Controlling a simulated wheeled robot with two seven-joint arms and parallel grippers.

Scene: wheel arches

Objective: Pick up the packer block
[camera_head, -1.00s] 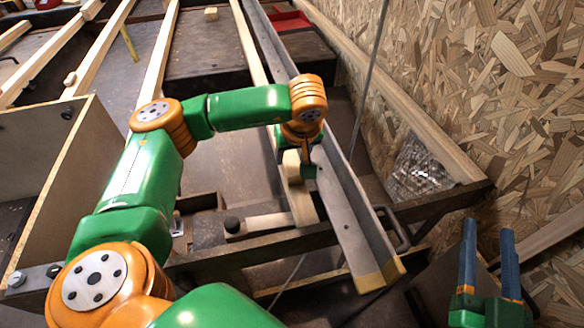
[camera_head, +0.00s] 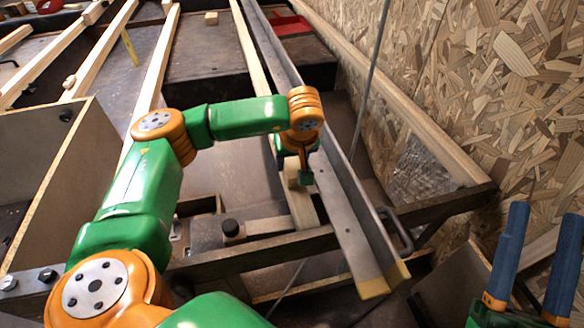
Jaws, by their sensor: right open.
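A small pale wooden block (camera_head: 291,170) sits at the near end of a long timber, right beside my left gripper. My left gripper (camera_head: 305,180) points down there, between the timber and the grey metal angle rail; its fingers are mostly hidden by the wrist, and I cannot tell whether they touch the block. Another small wooden block (camera_head: 211,18) lies alone on the dark bench at the far side. I cannot tell which is the packer block. My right gripper (camera_head: 546,214) is at the lower right, open and empty, its two blue fingers pointing up in the picture.
The long metal angle rail (camera_head: 350,225) with a yellow end runs beside the timber. A dark steel crossbar (camera_head: 250,252) passes in front. A chipboard wall (camera_head: 500,100) closes the right side. An open box (camera_head: 60,160) stands at left. Several timbers lie behind.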

